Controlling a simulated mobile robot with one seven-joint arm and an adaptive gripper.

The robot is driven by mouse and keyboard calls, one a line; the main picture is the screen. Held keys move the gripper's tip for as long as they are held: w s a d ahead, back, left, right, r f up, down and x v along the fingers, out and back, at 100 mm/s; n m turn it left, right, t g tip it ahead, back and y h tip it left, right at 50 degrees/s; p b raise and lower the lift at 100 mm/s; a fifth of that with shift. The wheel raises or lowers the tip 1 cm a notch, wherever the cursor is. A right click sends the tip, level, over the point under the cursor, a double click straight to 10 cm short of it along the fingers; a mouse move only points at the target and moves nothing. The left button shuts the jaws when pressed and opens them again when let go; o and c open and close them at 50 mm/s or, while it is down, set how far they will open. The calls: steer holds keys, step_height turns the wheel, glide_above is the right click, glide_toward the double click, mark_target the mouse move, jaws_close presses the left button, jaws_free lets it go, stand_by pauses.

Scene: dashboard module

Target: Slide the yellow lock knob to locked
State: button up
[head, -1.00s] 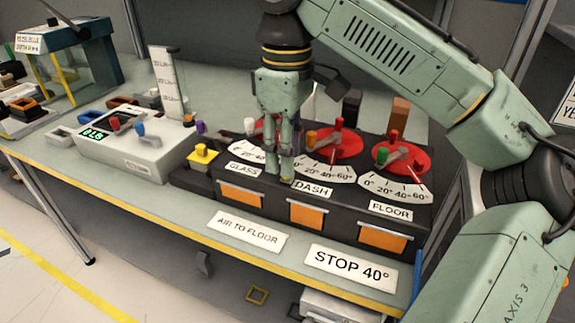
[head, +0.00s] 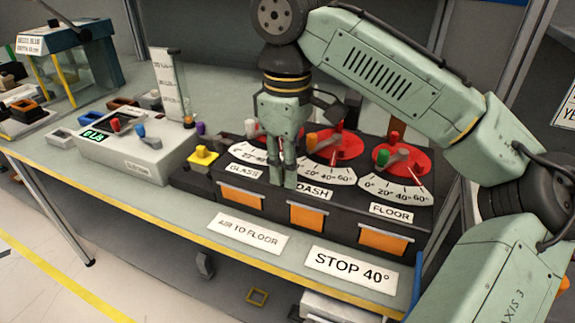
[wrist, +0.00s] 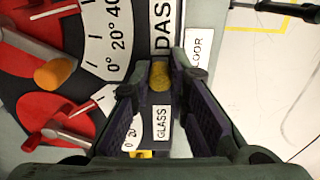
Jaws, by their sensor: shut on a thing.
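A round, dull-yellow knob (wrist: 160,75) shows between my fingertips in the wrist view, beside the GLASS and DASH labels. My gripper (head: 284,184) points down at the front of the black dashboard module, left of the DASH label. In the wrist view my gripper (wrist: 162,84) is shut on this knob, with the fingers on either side of it. The fingers hide the knob in the head view. A second, brighter yellow knob (head: 203,153) stands on a yellow base at the module's left end. I cannot read any lock marking.
Red dials with white, orange, red and green levers stand behind the scale plates on the module (head: 345,205). The FLOOR label (head: 391,212) is to the right. A STOP 40° sign (head: 352,268) is in front.

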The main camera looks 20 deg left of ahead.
mark_target(264, 176)
jaws_close()
steer(key=shift+a+r, duration=0.1)
steer(key=shift+a, duration=0.2)
steer(key=a+p, duration=0.2)
steer(key=a, duration=0.2)
steer(key=shift+d, duration=0.1)
steer(key=o, duration=0.6)
jaws_free()
steer(key=shift+o, duration=0.5)
